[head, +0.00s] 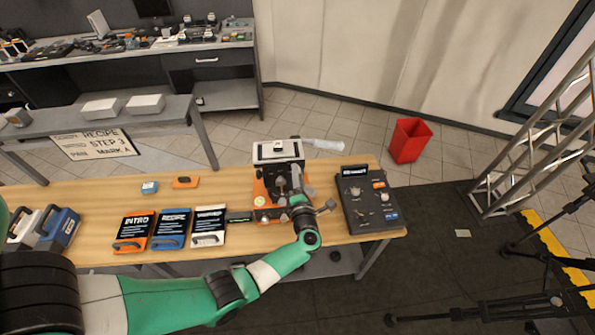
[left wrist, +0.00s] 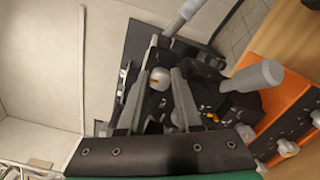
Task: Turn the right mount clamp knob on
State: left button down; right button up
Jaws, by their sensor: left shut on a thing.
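The mount machine (head: 262,203), with an orange base and black body, stands on the wooden table; its orange side (left wrist: 290,100) also shows in the left wrist view. My left gripper (head: 297,197) reaches its front right side from the near side. In the head view my gripper and wrist hide the knob. My right gripper is not in view.
A dark control box (head: 365,205) stands right of the machine. Intro, recipe and other booklets (head: 172,230) lie to its left, with a blue case (head: 60,228) farther left. A red bin (head: 408,140) is on the floor behind. Lighting truss (head: 530,140) stands at right.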

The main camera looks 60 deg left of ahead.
pick_arm(q)
jog(key=shift+m+p, duration=1.35)
jog(key=shift+m, duration=2.75)
jog(key=c, duration=0.6)
grip_release()
jog(key=shift+d, duration=0.1)
